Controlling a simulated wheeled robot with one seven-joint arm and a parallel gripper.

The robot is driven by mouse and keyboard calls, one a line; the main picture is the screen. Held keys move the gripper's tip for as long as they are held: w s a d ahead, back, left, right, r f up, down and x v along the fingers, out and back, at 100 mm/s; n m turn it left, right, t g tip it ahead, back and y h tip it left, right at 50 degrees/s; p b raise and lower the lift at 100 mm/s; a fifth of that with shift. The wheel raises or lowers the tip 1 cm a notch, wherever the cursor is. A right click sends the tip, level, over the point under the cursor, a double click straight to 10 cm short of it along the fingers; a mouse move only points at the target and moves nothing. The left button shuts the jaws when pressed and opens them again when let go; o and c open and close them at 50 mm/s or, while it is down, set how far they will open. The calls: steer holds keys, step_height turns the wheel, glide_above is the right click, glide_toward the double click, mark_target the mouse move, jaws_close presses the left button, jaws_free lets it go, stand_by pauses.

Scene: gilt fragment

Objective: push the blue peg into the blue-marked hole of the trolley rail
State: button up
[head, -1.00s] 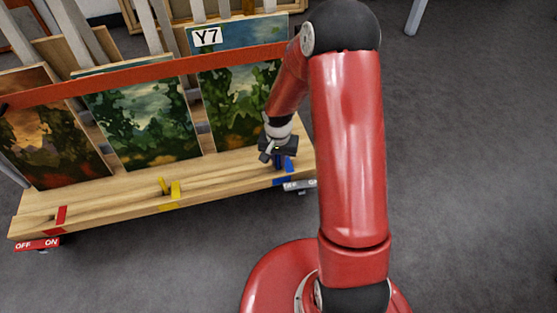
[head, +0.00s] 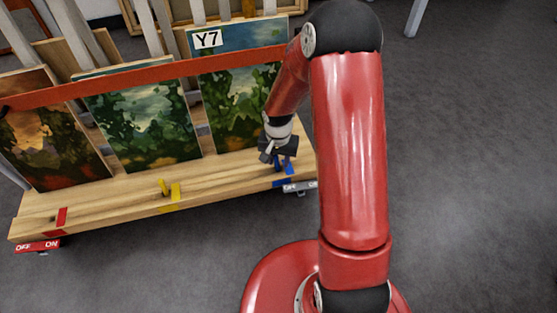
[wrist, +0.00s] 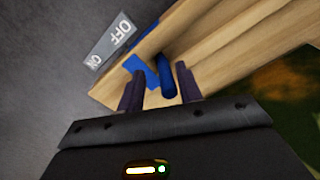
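The blue peg (wrist: 166,78) stands in the wooden trolley rail (wrist: 215,50), with its upper part showing in the wrist view. A flat blue marker (wrist: 140,70) lies beside it. In the head view the blue marking (head: 281,182) is at the rail's right end, below my gripper (head: 279,160). In the wrist view my gripper (wrist: 160,88) has its two dark fingers apart, one on each side of the peg. Gaps show between peg and fingers, so it is not gripped. The hole and how deep the peg sits are hidden.
Yellow pieces (head: 169,188) and a red marker (head: 61,216) are farther left on the rail. Paintings (head: 143,120) stand behind, under an orange strap (head: 150,73). Grey floor is clear in front.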

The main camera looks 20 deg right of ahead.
step_height(320, 180, up, 11)
steer(key=p, duration=0.2)
step_height(320, 180, up, 16)
steer(key=n+t, duration=0.2)
steer(key=n, duration=0.1)
glide_above(278, 162)
steer(key=s, duration=0.9)
steer(key=s+r+n+t, duration=0.2)
steer(key=s+r, duration=0.4)
steer(key=s, duration=0.6)
steer(key=shift+s+t, duration=0.4)
steer(key=shift+t, duration=0.2)
steer(key=shift+d, duration=0.1)
step_height(278, 162, up, 9)
steer(key=p, duration=0.8)
steer(key=shift+f+p, duration=0.15)
steer(key=shift+p, duration=0.2)
